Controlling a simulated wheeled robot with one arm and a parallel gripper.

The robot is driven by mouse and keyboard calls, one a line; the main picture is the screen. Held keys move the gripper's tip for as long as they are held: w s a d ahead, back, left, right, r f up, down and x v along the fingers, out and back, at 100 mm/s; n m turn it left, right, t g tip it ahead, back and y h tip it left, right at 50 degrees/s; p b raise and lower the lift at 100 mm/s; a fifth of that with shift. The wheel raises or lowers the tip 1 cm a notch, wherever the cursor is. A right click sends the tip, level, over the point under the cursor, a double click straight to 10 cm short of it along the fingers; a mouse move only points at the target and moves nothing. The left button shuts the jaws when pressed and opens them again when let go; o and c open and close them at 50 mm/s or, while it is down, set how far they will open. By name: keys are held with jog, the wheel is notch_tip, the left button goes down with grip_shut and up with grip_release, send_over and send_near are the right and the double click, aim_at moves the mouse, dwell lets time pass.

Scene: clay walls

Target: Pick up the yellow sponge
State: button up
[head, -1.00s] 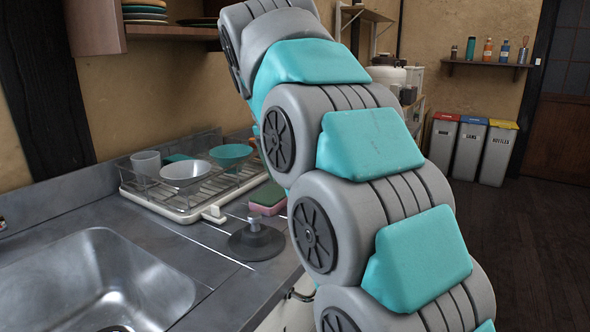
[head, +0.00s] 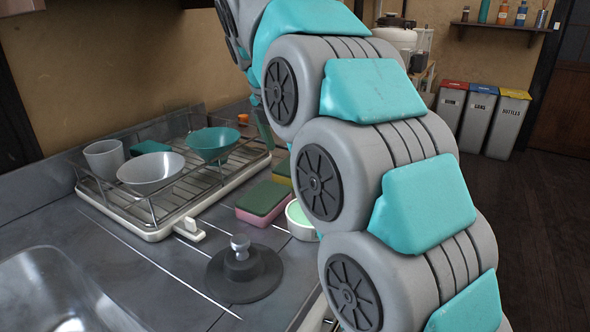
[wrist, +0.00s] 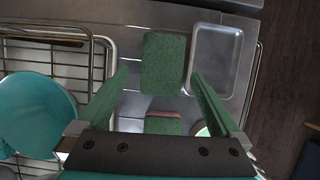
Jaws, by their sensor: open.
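Two green-topped sponges lie on the counter right of the dish rack in the head view. The nearer one has a pink side (head: 262,202). The one behind it shows a yellow side (head: 281,171) and is partly hidden by my arm. In the wrist view, a flat green sponge top (wrist: 165,62), apparently the yellow sponge, lies ahead between my fingertips, apart from both. The pink-edged sponge (wrist: 162,123) lies closer to the gripper's base. My gripper (wrist: 160,74) is open and empty above them. My arm hides it in the head view.
The dish rack (head: 160,232) with bowls and a cup stands left of the sponges; a teal bowl (wrist: 35,112) shows beside my left finger. A metal tray (wrist: 215,60) lies right. A small round dish (head: 301,228) and dark plunger-like object (head: 245,272) stand nearer.

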jog(key=shift+d+f, duration=0.15)
jog(key=shift+f, duration=0.55)
jog(key=shift+s+x, duration=0.15)
jog(key=shift+x, duration=0.85)
jog(key=shift+s+x, duration=0.1)
jog(key=shift+x, duration=0.9)
jog(key=c, duration=1.2)
jog(key=shift+o, duration=0.2)
jog(key=shift+r, duration=0.15)
jog(key=shift+r, duration=1.55)
jog(key=shift+s+r, duration=0.1)
jog(key=shift+s, duration=0.05)
jog(key=s, duration=0.5)
jog(key=s+r+b, duration=0.1)
jog(key=s, duration=0.4)
jog(key=s+a, duration=0.1)
jog(key=s, duration=0.4)
jog(key=shift+s+r+b, duration=0.2)
jog(key=shift+s+b, duration=0.1)
jog(key=shift+s, duration=0.1)
